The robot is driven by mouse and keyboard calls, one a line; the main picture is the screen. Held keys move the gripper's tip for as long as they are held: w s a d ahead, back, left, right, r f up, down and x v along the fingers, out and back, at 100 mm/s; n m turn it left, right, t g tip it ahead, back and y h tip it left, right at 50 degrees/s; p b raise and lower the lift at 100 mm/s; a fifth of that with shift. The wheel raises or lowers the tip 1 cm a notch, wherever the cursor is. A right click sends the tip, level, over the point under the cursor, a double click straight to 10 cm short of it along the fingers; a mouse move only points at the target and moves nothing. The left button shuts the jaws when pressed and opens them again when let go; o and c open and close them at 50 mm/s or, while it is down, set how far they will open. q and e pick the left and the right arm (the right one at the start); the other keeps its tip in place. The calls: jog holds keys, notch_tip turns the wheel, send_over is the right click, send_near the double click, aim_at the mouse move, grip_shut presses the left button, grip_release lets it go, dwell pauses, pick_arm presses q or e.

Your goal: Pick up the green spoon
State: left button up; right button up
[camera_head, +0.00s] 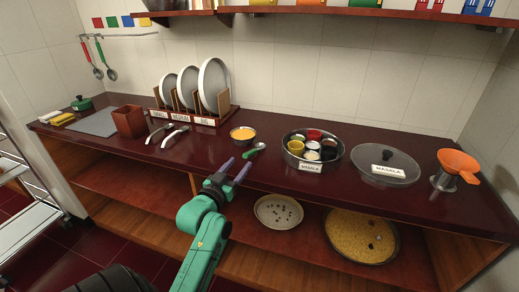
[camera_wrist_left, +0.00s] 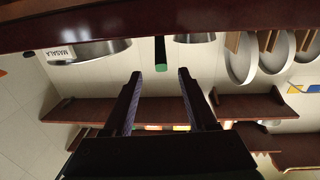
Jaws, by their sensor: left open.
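The green spoon (camera_head: 255,150) lies on the dark red counter (camera_head: 215,160), its green handle toward the front edge, just right of a small steel bowl (camera_head: 243,135) of orange food. My left gripper (camera_head: 237,167) is open and empty, in front of the counter edge and a little short of the handle. Its two fingers (camera_wrist_left: 159,76) point toward the handle without touching it. My right gripper is not in view.
A round masala tin (camera_head: 309,168) with small cups stands right of the spoon. Beyond it are a lidded pan (camera_head: 385,179) and an orange funnel (camera_head: 458,162). A lower shelf holds bowls.

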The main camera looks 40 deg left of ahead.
aim_at(251, 151)
pick_arm(q)
jog(key=p+x, duration=0.1)
jog(key=x, duration=1)
jog(key=shift+w+a+f, duration=0.1)
jog(key=shift+w+f, duration=0.05)
jog(key=shift+w, duration=0.05)
jog(key=shift+w+a+f, duration=0.1)
jog(key=shift+w+f, duration=0.05)
jog(key=shift+w, duration=0.1)
jog(key=shift+s, duration=0.1)
grip_shut()
